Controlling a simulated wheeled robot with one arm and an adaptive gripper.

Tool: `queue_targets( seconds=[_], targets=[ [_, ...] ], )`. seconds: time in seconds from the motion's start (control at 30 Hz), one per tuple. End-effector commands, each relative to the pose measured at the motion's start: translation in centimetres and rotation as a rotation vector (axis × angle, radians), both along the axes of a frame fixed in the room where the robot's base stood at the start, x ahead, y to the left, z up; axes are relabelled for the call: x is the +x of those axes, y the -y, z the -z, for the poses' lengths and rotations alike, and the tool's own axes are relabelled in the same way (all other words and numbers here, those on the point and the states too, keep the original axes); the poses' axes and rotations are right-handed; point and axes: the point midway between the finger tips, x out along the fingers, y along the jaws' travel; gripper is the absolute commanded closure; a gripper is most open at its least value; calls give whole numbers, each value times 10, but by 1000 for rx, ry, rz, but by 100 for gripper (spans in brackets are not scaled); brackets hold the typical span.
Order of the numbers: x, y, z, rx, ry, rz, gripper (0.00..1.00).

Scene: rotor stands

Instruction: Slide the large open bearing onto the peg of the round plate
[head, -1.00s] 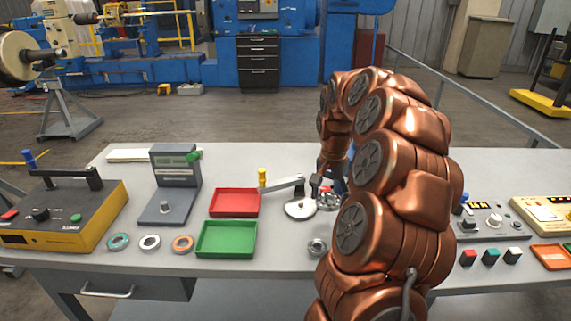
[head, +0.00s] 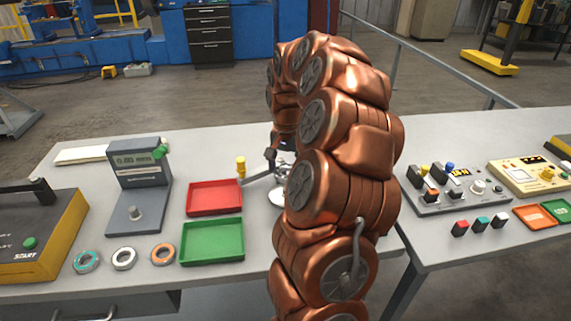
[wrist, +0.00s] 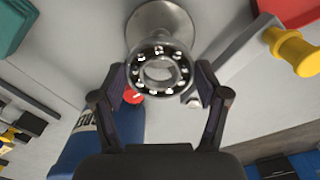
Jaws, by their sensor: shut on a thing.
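My gripper (wrist: 160,78) is shut on the large open bearing (wrist: 181,68), a steel ring with its balls showing, in the wrist view. The ring's face is toward the camera and it overlaps the near edge of the grey round plate (wrist: 165,18). Whether the bearing touches the plate is unclear.
A grey lever with a yellow knob (head: 240,167) stands just left of the plate. Red (head: 190,211) and green (head: 183,259) trays lie further left, then several rings and a grey gauge (head: 122,212). A control box (head: 425,207) stands right of my arm.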

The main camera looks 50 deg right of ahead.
Motion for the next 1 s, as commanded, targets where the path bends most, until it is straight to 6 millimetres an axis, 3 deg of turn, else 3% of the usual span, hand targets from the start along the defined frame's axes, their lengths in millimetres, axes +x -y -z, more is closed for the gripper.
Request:
queue_targets(
  seconds=[0.57, 1.0],
  targets=[
    [1, -1, 33, 1, 1, -3, 57],
    [1, -2, 34, -1, 1, 0, 57]
  ],
)
